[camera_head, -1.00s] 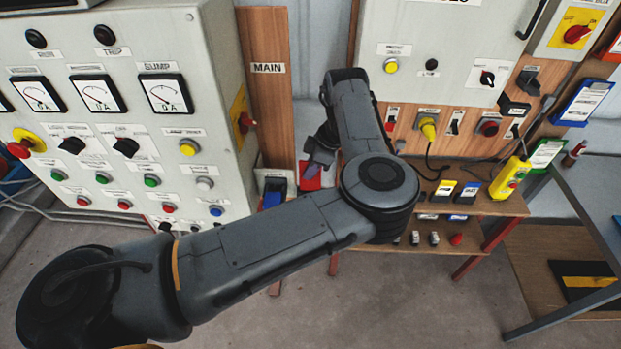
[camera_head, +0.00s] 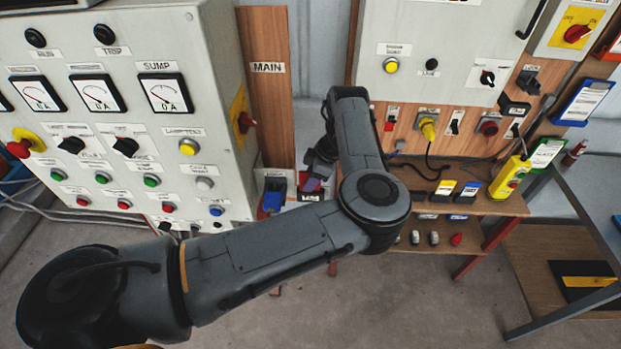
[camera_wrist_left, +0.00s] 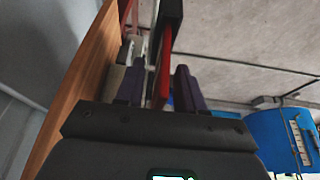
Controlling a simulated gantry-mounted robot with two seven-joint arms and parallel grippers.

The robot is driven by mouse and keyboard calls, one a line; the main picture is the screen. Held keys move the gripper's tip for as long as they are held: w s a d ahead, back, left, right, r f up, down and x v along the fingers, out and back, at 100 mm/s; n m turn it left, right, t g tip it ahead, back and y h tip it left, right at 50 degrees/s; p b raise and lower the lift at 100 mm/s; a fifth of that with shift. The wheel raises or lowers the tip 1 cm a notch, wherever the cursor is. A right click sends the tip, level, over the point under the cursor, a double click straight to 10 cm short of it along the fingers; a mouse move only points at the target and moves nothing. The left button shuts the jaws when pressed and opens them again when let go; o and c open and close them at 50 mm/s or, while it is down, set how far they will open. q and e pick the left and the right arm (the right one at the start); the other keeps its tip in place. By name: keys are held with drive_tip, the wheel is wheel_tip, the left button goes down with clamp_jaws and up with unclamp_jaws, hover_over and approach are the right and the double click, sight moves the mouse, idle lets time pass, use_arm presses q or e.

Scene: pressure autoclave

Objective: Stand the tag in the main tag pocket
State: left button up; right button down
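The red tag (camera_head: 302,180) is upright at a dark pocket with a white label (camera_head: 310,197), right of the foot of the MAIN board (camera_head: 267,110). My left gripper (camera_head: 313,183) is right at the tag. In the left wrist view the tag shows edge-on as a thin red strip (camera_wrist_left: 164,78) between the fingers (camera_wrist_left: 160,88), beside a dark plate (camera_wrist_left: 172,22). The fingers stand wider apart than the red strip, so the gripper looks open around it. How deep the tag sits is hidden. My right gripper is out of view.
A blue item (camera_head: 273,195) in a holder is just left of the pocket. The grey control cabinet (camera_head: 220,100) stands close on the left. A shelf (camera_head: 470,205) with small blocks and a yellow pendant (camera_head: 510,177) are to the right.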

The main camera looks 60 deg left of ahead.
use_arm(q)
drive_tip(key=v, duration=1.2)
drive_tip(key=shift+p, duration=0.4)
drive_tip(key=shift+r, duration=0.15)
